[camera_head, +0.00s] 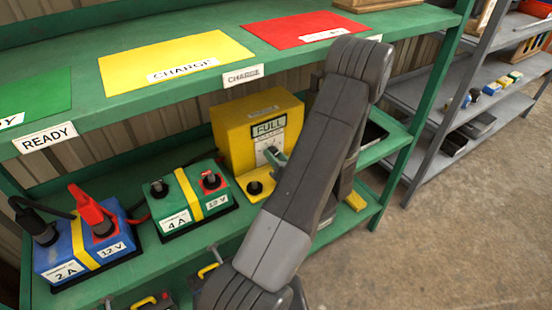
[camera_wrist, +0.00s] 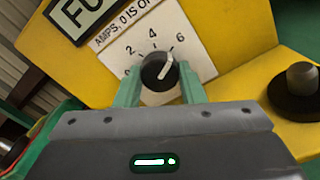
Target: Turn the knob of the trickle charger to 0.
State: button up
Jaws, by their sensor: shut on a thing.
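The trickle charger (camera_head: 232,128) is a yellow box with a "FULL" display, on the lower green shelf. In the wrist view its yellow face (camera_wrist: 235,35) carries a white dial plate marked "AMPS, 0 IS OFF", with 2, 4 and 6 readable. The round black knob (camera_wrist: 157,75) has a white pointer that points up and right, about at the 6. My gripper (camera_wrist: 160,84) has its green fingers on either side of the knob and is shut on it. In the head view my arm hides part of the charger's right side.
Left of the charger stand a green 4 A battery (camera_head: 178,212) and a blue 2 A battery (camera_head: 72,262) with black and red clamps on it. A black post (camera_wrist: 298,84) is right of the dial. The upper green shelf (camera_head: 200,103) overhangs the charger's back.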

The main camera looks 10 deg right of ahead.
jog(key=n+b, duration=0.3)
jog(key=shift+f+b, duration=0.25)
jog(key=shift+b, duration=0.05)
jog(key=n+b, duration=0.3)
jog(key=b, duration=0.1)
jog(key=shift+n, duration=0.3)
jog(key=n+b, duration=0.3)
jog(key=b, duration=0.1)
jog(key=shift+r+n+b, duration=0.2)
jog(key=shift+n+b, duration=1)
jog(key=o, duration=1)
jog(key=shift+s+d, duration=0.1)
jog(key=p+v, duration=0.1)
jog(key=v, duration=1.2)
jog(key=shift+s+r, duration=0.1)
jog(key=shift+s, duration=0.25)
